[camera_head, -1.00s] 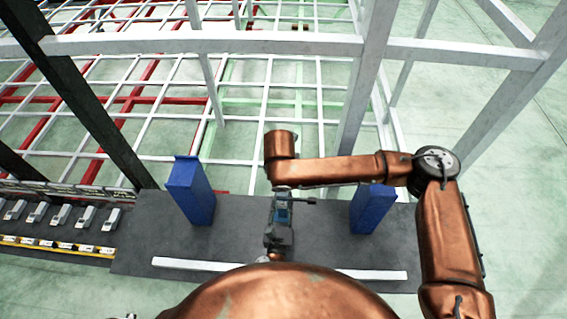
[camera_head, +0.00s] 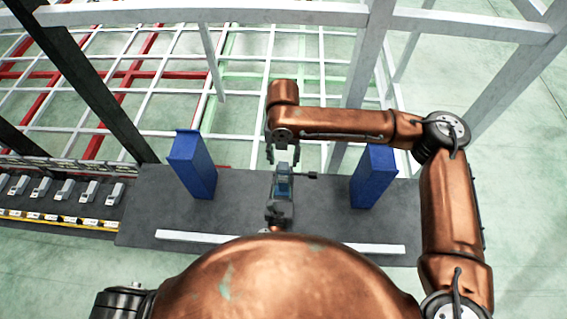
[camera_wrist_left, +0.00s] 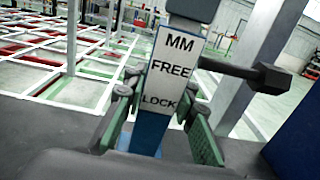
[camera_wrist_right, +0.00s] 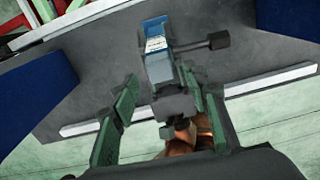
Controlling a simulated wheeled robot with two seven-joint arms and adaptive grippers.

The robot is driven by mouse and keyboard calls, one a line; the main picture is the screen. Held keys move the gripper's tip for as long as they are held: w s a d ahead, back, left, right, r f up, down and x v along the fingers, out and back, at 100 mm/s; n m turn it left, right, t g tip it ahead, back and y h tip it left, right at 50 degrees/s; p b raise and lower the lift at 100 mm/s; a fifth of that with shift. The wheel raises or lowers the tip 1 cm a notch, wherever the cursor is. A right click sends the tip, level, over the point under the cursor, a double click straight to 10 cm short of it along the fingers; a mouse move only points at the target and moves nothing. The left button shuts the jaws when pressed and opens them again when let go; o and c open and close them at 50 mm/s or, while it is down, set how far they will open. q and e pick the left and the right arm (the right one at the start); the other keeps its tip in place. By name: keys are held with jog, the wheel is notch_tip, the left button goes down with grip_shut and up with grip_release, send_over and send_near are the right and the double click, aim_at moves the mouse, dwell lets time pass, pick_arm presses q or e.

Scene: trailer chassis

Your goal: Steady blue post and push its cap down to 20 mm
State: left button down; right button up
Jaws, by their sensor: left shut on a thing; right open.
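The blue post (camera_head: 284,184) stands in the middle of the dark bench, with a dark side lever at its right. In the left wrist view its white label (camera_wrist_left: 172,72) reads MM, FREE and LOCK, and a dark cap (camera_wrist_left: 192,9) shows at the top edge. My left gripper (camera_wrist_left: 160,122) is shut around the lower part of the post; green-padded fingers flank it. My right gripper (camera_head: 283,153) is open and empty, hanging near the top of the post; its spread fingers (camera_wrist_right: 164,108) show in the right wrist view. The millimetre marks are too small to read.
Tall blue blocks stand on the bench (camera_head: 240,215) at left (camera_head: 193,165) and right (camera_head: 374,178) of the post. A white bar (camera_head: 200,238) lies along the near edge. White frame beams (camera_head: 250,12) rise behind, close to my right arm.

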aim_at(284, 165)
jog(key=shift+f, duration=1.9)
jog(key=shift+c, duration=0.4)
grip_shut()
jog(key=shift+r, duration=0.1)
